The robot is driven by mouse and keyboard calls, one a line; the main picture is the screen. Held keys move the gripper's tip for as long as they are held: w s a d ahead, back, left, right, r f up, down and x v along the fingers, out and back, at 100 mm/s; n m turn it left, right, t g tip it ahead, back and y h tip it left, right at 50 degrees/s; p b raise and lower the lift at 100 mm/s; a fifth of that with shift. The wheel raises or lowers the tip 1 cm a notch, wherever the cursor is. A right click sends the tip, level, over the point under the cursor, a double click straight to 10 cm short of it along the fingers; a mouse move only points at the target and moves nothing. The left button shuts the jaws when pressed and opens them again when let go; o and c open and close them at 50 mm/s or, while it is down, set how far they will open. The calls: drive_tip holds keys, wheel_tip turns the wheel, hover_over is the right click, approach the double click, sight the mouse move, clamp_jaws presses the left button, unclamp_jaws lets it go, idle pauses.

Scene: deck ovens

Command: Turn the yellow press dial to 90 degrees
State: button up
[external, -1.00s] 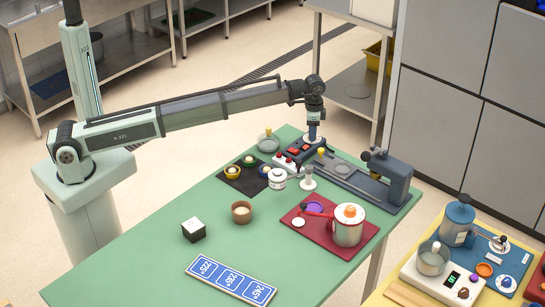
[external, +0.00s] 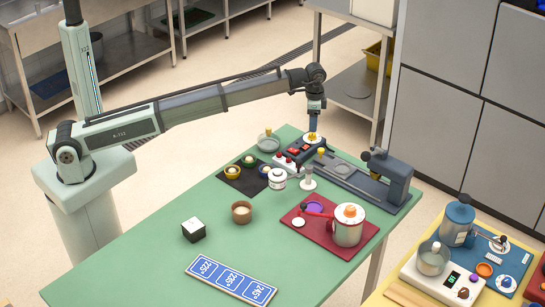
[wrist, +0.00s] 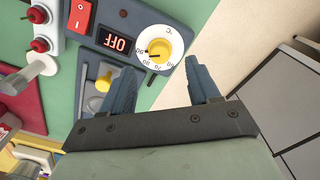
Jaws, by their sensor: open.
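The yellow press dial (wrist: 158,47) sits on a white numbered ring marked °C at the end of the dark control box (wrist: 112,40). In the wrist view its dark pointer mark appears to face near the 90, though it is small. The display beside it (wrist: 117,41) reads OFF, upside down. My gripper (wrist: 161,68) is open and empty, its two blue fingers apart with the dial beyond and between their tips. In the external view my gripper (external: 313,130) hangs just above the dial (external: 313,138), apparently clear of it.
A red rocker switch (wrist: 82,14) is on the same box. The blue-grey press (external: 385,180) extends to the right.

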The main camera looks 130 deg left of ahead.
sight(313, 134)
wheel_tip(313, 134, up, 9)
idle(0.3)
idle(0.5)
